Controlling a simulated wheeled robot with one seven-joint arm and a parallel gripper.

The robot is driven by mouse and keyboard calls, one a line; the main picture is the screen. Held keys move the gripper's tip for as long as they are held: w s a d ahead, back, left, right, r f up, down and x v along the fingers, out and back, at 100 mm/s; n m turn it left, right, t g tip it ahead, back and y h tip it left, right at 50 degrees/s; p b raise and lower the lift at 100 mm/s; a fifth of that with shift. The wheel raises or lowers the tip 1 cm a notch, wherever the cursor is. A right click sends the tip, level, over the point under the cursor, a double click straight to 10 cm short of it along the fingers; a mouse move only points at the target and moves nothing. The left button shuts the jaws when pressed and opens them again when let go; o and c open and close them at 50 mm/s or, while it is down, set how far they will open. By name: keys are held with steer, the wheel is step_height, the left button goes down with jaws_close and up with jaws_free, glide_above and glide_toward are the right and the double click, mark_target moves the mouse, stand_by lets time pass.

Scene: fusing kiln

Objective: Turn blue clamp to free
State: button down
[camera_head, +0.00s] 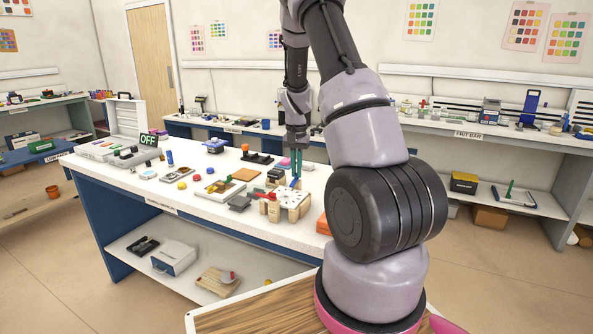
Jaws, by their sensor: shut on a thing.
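The blue clamp (295,184) is a small blue piece at the top of a low fixture (292,199) with a white top and tan blocks around it. My gripper (296,175) points down from above, and its teal fingers are shut on the blue clamp. The fingers hide part of the clamp, and its exact turn is too small to tell. A red clamp (267,195) sits on the left side of the same fixture.
An OFF sign (148,140) stands at the back left. An orange block (323,224) lies right of the fixture.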

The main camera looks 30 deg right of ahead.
steer(key=n, duration=0.4)
steer(key=shift+n, duration=0.3)
steer(key=n, duration=0.3)
steer(key=shift+n, duration=0.3)
steer(key=n, duration=0.4)
steer(key=shift+n, duration=1.8)
steer(key=c, duration=1)
jaws_free()
